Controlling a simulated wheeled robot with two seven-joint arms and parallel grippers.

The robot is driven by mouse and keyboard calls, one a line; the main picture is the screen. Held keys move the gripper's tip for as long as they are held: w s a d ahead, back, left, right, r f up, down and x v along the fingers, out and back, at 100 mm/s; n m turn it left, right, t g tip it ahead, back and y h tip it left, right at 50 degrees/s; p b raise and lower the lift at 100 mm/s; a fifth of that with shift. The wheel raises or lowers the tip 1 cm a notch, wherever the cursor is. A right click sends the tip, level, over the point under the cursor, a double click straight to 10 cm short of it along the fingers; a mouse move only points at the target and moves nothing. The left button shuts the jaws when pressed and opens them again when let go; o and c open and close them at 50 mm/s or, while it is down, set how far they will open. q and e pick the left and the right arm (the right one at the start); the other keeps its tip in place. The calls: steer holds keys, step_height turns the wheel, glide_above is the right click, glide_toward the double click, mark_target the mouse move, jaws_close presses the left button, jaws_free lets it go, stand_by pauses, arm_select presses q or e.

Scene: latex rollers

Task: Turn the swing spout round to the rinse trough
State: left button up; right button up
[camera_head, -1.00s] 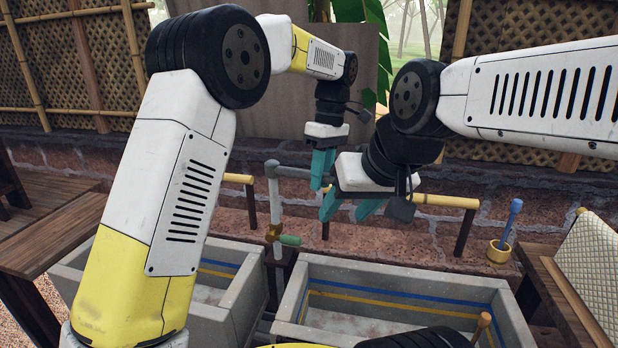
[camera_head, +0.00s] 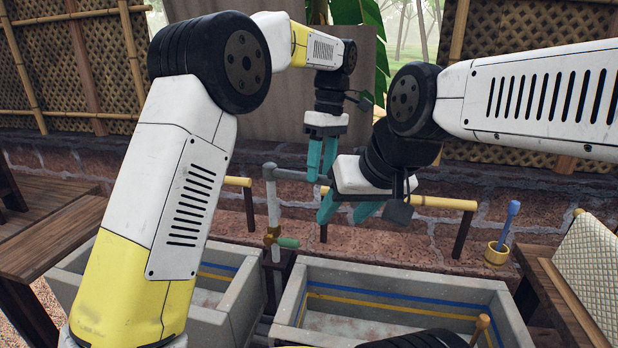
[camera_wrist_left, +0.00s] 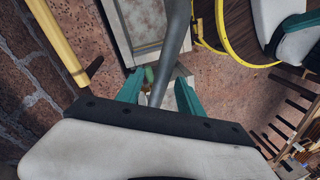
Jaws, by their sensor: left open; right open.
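The swing spout (camera_head: 292,173) is a grey pipe on an upright standpipe (camera_head: 274,205). It reaches to the right in the head view, and its far end is hidden behind my right gripper. My left gripper (camera_head: 319,178) is open, fingers pointing down at the spout. In the left wrist view the spout (camera_wrist_left: 174,50) runs between the spread fingers (camera_wrist_left: 158,92); I cannot tell if they touch it. My right gripper (camera_head: 341,219) is open and empty, just in front of and below the left one. Two stone troughs stand below, left (camera_head: 233,262) and right (camera_head: 395,268); which is the rinse trough is unclear.
A brass valve (camera_head: 272,235) with a green handle (camera_head: 289,242) sits on the standpipe. A bamboo rail (camera_head: 440,201) runs along the brick wall behind. A cup (camera_head: 497,253) with a blue-handled tool stands at right. My two forearms are close together above the troughs.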

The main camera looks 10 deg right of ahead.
arm_select(q)
steer(key=r, duration=0.5)
steer(key=shift+w+d, duration=0.35)
steer(key=s+a+r+m+t+h, duration=0.2)
steer(key=s+a, duration=0.2)
steer(key=a, duration=0.6)
steer(key=s+a+r+m+t+h, duration=0.1)
steer(key=s+a+r+m, duration=0.2)
steer(key=a, duration=0.7)
steer(key=s+a+f+m+t, duration=0.2)
steer(key=s+a+f, duration=0.2)
steer(key=s, duration=0.3)
steer(key=s+a+f+m+t, duration=0.2)
steer(key=s+a+f, duration=0.3)
steer(key=s, duration=0.2)
steer(key=shift+s+a+t+h, duration=0.15)
steer(key=shift+a+t+h, duration=0.15)
steer(key=shift+h, duration=0.1)
